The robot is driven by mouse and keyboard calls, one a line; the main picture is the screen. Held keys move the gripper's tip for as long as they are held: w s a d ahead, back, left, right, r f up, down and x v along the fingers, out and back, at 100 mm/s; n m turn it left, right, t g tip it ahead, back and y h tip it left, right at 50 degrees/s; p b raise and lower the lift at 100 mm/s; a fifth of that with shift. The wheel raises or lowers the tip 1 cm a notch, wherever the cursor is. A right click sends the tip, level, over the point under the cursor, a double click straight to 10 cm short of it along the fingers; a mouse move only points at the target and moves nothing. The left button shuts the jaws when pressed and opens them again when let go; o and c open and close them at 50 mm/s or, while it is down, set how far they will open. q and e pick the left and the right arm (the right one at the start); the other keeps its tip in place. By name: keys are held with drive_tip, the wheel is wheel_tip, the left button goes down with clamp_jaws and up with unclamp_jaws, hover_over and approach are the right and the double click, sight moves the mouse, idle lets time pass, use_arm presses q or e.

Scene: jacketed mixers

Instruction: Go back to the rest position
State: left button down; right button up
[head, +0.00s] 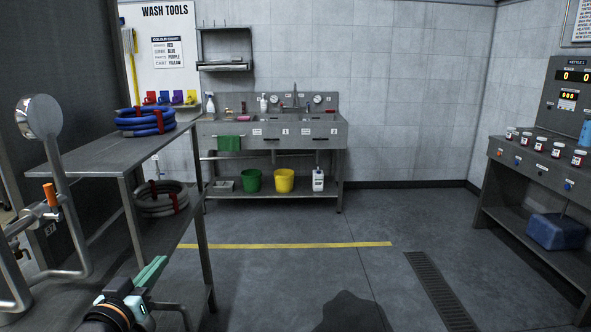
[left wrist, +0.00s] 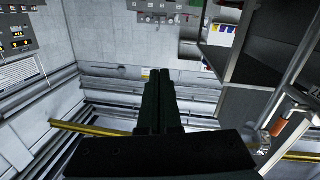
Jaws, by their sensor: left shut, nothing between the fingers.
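My left gripper (head: 152,272) shows at the bottom left of the head view, with its green fingers together and nothing between them. It is in the air, in front of the metal shelf table and to the right of the steel pipework. In the left wrist view the dark fingers (left wrist: 162,98) lie side by side, shut and empty. My right gripper is in neither view.
A steel table (head: 88,160) with blue coiled hose (head: 146,122) stands at the left, near pipework with an orange-handled valve (head: 50,195). A sink bench (head: 270,132) stands at the back. A control bench (head: 540,165) is at the right. The middle floor is clear, with a drain grate (head: 440,290).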

use_arm(q)
drive_tip(key=s+d+f+m+g, duration=0.1)
drive_tip(key=s+d+f+g, duration=0.15)
drive_tip(key=f, duration=0.35)
drive_tip(key=s+d+f+m+g, duration=0.1)
drive_tip(key=s+d+f+g, duration=0.1)
drive_tip(key=s+f, duration=0.3)
drive_tip(key=s+d+f+m+g, duration=0.1)
drive_tip(key=s+d+f+g, duration=0.2)
drive_tip(key=s+f+g, duration=0.55)
drive_tip(key=s+d+f+m+g, duration=0.15)
drive_tip(key=s+f, duration=0.45)
drive_tip(key=s, duration=0.8)
drive_tip(key=w+d+f+t+h+p, duration=0.2)
drive_tip(key=w+d+f+t+p, duration=0.2)
drive_tip(key=d+f+t+p, duration=0.1)
drive_tip(key=shift+w+d+n+t+p, duration=0.15)
drive_tip(key=shift+n+t+p, duration=0.3)
drive_tip(key=shift+t+p, duration=0.1)
drive_tip(key=shift+f, duration=0.1)
